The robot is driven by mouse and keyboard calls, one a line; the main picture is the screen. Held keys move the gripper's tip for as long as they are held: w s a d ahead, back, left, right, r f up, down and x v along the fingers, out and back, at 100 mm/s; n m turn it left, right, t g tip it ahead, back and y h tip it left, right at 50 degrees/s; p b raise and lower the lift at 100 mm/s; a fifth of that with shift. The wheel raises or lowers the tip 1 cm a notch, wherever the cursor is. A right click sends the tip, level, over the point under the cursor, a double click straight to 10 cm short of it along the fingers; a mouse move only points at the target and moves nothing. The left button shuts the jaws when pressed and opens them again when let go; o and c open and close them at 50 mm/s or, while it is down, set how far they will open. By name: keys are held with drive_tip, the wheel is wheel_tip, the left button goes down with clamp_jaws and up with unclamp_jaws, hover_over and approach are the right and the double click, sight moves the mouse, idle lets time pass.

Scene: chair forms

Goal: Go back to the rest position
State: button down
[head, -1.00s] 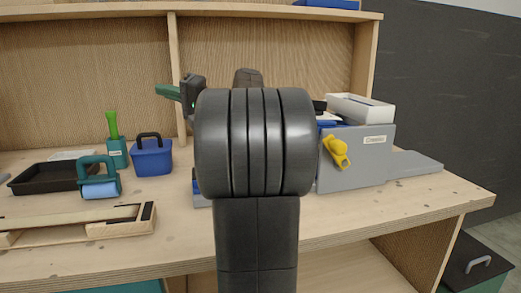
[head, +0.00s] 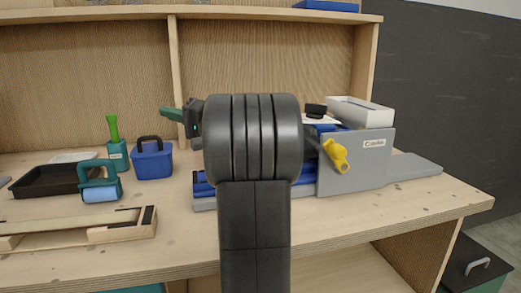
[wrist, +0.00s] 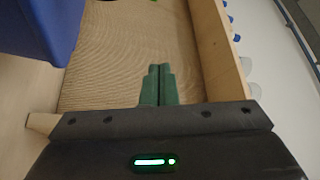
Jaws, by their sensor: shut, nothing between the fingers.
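My gripper (head: 170,112) shows in the head view left of my dark arm, pointing left in front of the wooden back panel. In the wrist view its two green fingers (wrist: 160,85) lie together with nothing between them. It is above the workbench (head: 280,232) and touches nothing that I can see. My arm stands upright in the middle of the head view and hides part of the bench and the machine behind it.
A grey and blue machine with a yellow handle (head: 336,154) stands right of my arm. A blue caddy (head: 152,160), a teal roller holder (head: 101,176), a black tray (head: 38,181) and a wooden frame (head: 128,230) occupy the left.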

drive_tip(key=w+a+f+m+h+p, duration=0.2)
drive_tip(key=w+m+p, duration=0.6)
drive_tip(key=p, duration=2)
drive_tip(key=h, duration=0.2)
drive_tip(key=shift+w+m+g+h, duration=0.15)
drive_tip(key=shift+m+g+h, duration=0.25)
drive_tip(key=shift+f, duration=0.2)
